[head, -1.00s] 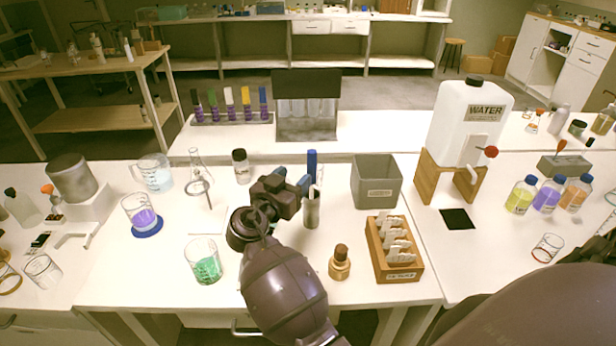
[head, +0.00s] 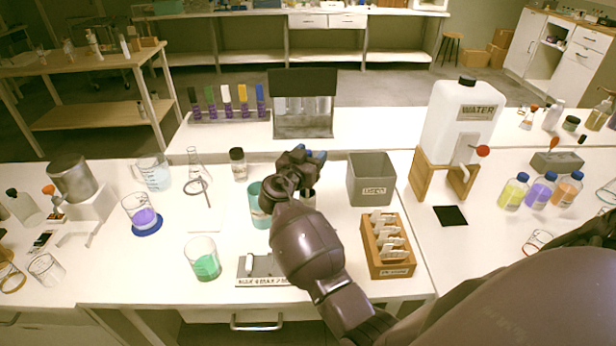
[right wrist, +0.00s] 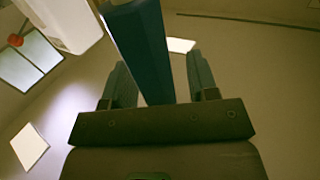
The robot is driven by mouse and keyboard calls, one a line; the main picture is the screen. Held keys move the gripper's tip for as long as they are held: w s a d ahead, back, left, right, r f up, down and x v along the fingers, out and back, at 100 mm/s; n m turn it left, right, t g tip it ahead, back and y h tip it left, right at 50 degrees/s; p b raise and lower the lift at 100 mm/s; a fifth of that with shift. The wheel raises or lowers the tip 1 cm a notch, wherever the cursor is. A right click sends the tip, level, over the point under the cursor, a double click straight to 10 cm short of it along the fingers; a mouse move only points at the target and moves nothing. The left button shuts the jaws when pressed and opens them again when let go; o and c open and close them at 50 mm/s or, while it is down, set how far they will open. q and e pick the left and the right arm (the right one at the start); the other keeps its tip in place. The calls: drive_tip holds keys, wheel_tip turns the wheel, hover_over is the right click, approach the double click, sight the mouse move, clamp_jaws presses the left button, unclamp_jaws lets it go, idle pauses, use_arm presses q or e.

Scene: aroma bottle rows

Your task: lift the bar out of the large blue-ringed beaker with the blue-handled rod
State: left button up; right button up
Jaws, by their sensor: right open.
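The blue-ringed beaker (head: 141,212) stands at the left of the bench, with a blue ring at its base and purple liquid in it. I cannot make out a bar inside. My right gripper (head: 311,157) is at the grey upright holder (head: 308,199) and mostly hides it. In the right wrist view, the rod's blue handle (right wrist: 140,45) lies between the two open fingers of my right gripper (right wrist: 157,68), with a gap to the right finger. The rod's lower part is hidden. My left gripper is in no view.
A green-liquid beaker (head: 202,259), a teal cup (head: 258,207) and a grey plate (head: 262,270) lie between the right arm and the blue-ringed beaker. A grey bin (head: 371,180) and a wooden rack (head: 388,250) stand to the right. A flask (head: 195,165) stands farther back.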

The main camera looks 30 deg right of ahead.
drive_tip(key=shift+c, duration=0.3)
drive_tip(key=c, duration=0.9)
